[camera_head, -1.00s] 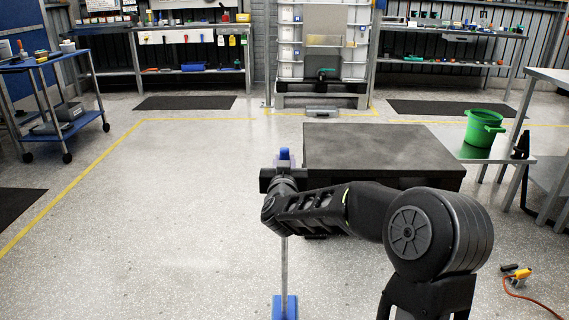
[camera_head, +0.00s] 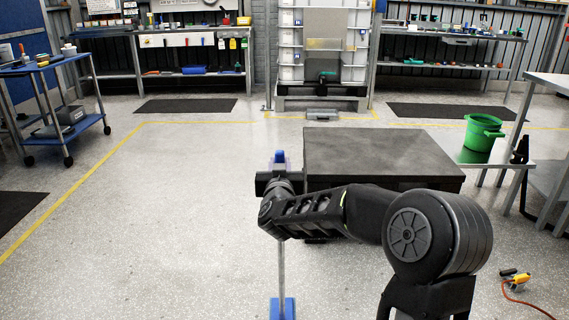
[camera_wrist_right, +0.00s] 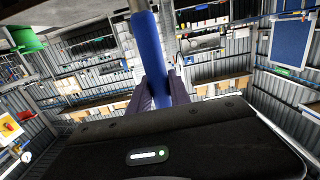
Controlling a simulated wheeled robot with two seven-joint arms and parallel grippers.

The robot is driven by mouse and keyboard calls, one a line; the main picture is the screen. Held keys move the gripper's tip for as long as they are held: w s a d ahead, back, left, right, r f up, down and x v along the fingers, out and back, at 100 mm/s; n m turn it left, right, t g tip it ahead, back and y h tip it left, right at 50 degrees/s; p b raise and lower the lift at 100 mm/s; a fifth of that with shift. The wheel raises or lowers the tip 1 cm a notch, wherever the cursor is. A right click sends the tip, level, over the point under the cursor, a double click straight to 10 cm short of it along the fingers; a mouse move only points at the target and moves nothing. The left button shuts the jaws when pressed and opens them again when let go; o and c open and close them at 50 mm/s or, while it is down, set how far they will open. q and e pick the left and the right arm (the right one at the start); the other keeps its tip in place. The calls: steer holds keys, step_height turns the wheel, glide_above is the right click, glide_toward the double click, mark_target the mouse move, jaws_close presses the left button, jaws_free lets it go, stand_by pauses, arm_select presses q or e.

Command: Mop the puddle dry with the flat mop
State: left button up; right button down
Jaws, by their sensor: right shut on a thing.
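The flat mop stands nearly upright in the head view, with a blue head (camera_head: 283,308) on the floor at the bottom edge, a grey pole (camera_head: 282,265) and a blue grip on top (camera_head: 279,157). My right gripper (camera_head: 279,180) is shut on the mop's handle near its top. The right wrist view shows the blue grip (camera_wrist_right: 148,50) between the two fingers (camera_wrist_right: 157,92). A faint pale sheen (camera_head: 195,265) lies on the floor left of the mop; I cannot tell clearly whether it is the puddle. My left gripper is not in view.
A dark-topped block (camera_head: 385,155) stands just right of the mop. A green bucket (camera_head: 483,131) sits on a low bench at right. A yellow tool with an orange cord (camera_head: 517,281) lies at lower right. A blue cart (camera_head: 65,130) stands at left.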

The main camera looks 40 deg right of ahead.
steer(key=s+a+f+n+t+y, duration=0.1)
steer(key=a+y, duration=0.4)
steer(key=a, duration=0.8)
steer(key=s+a+f+n+t+y, duration=0.1)
steer(key=a+f+n+y, duration=0.3)
steer(key=a, duration=0.9)
steer(key=s+a+f+n+y, duration=0.2)
steer(key=a+n+y, duration=0.3)
steer(key=a, duration=0.9)
steer(key=shift+s+f+t+y, duration=0.3)
steer(key=shift+s+t+y, duration=0.1)
steer(key=shift+s+y, duration=0.25)
steer(key=shift+w, duration=0.1)
